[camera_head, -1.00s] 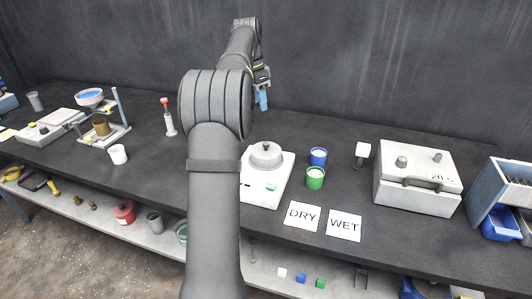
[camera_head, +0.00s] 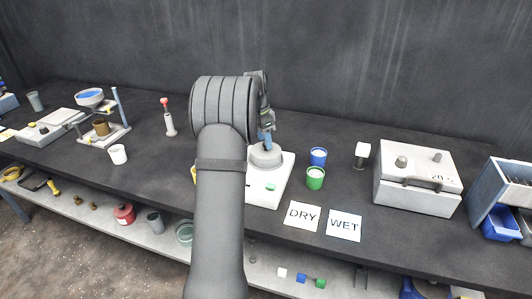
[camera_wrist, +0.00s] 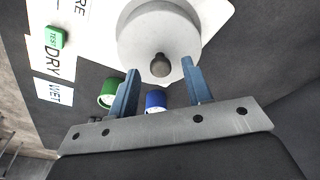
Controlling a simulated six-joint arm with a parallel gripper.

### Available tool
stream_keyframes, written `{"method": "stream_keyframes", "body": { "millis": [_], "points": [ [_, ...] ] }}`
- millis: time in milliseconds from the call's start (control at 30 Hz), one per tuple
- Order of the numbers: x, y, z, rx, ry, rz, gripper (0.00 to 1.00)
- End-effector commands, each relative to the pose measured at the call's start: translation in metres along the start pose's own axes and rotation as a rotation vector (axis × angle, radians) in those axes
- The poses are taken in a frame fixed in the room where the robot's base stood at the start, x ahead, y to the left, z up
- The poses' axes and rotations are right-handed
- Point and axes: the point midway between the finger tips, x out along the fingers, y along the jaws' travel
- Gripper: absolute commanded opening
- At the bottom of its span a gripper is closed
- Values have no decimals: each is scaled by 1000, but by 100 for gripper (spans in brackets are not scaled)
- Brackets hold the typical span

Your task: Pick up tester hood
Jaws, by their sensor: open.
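The tester hood (camera_head: 266,157) is a round grey cap with a small knob on top, on the white tester base (camera_head: 262,193). In the wrist view the hood (camera_wrist: 140,40) fills the upper middle, and its dark knob (camera_wrist: 160,66) lies just beyond and between the fingertips. My gripper (camera_wrist: 160,78) is open and empty, with blue fingers on either side of the line to the knob. In the head view my gripper (camera_head: 267,140) is right above the hood, and partly hides its top and knob. Contact with the knob cannot be told.
A blue cup (camera_head: 318,157) and a green cup (camera_head: 315,178) stand right of the tester. The DRY card (camera_head: 302,215) and WET card (camera_head: 344,225) lie in front. A grey box with a handle (camera_head: 418,178) is farther right.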

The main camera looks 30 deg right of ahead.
Motion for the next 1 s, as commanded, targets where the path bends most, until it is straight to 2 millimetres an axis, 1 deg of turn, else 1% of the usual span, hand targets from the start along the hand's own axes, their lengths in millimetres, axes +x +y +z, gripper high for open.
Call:
{"method": "stream_keyframes", "body": {
  "millis": [33, 133, 400, 467, 500, 567, 633, 667, 900, 1000],
  "points": [
    [8, 0, 0, 0, -1, 1, 45],
    [18, 0, 0, 0, 0, 0, 45],
    [21, 0, 0, 0, 1, -2, 45],
    [21, 0, 0, 0, 1, -2, 36],
    [21, 0, 0, 0, 1, -2, 28],
    [20, 0, 0, 0, 1, -2, 16],
    [20, 0, 0, 0, 1, -2, 2],
    [20, 0, 0, 0, 1, -2, 0],
    [20, 0, 0, 0, 1, -3, 0],
    [16, -1, -1, 0, 2, -3, 0]
  ]
}}
